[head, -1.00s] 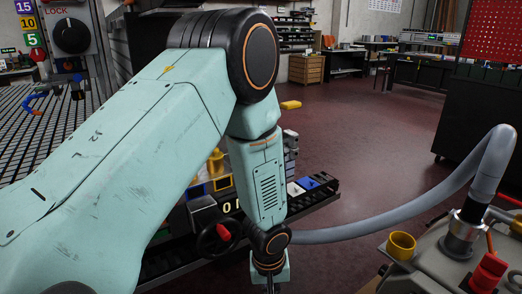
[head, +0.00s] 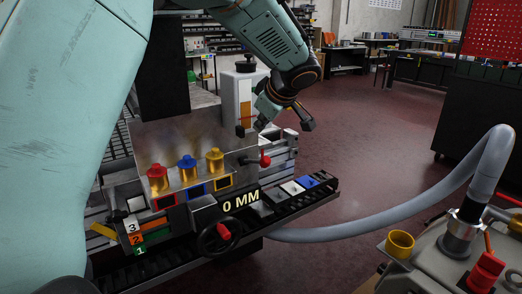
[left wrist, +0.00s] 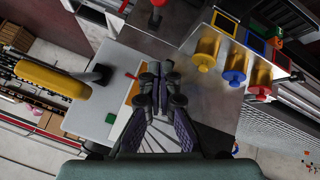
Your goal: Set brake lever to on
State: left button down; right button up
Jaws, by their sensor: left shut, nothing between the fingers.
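I cannot tell for certain which part is the brake lever. A white box (head: 230,95) with an orange strip and a black knob (head: 246,64) on top stands behind the machine; its pale top (left wrist: 85,112) and black knob (left wrist: 102,73) show in the left wrist view. A red-knobbed lever (head: 265,160) sits at the machine's right end. My left gripper (head: 256,124) is shut and empty, in front of the white box and above the red-knobbed lever. Its closed fingers (left wrist: 157,72) overlap the orange strip in the left wrist view. My right gripper is not in view.
Red (head: 157,178), blue (head: 187,168) and yellow (head: 214,160) plungers stand on the machine, left of my gripper. A black handwheel (head: 218,238) is at the front. A grey hose (head: 420,208) curves across the right. Open floor lies behind.

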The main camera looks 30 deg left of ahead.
pick_arm(q)
jog(key=b, duration=0.1)
send_over(261, 162)
jog(key=a, duration=0.3)
notch_tip(261, 162, down, 8)
jog(key=d+f+b, duration=0.1)
jog(key=d+f, duration=0.1)
jog(key=d, duration=0.1)
jog(key=shift+f, duration=0.2)
jog(key=shift+s, duration=0.1)
jog(key=shift+f, duration=0.1)
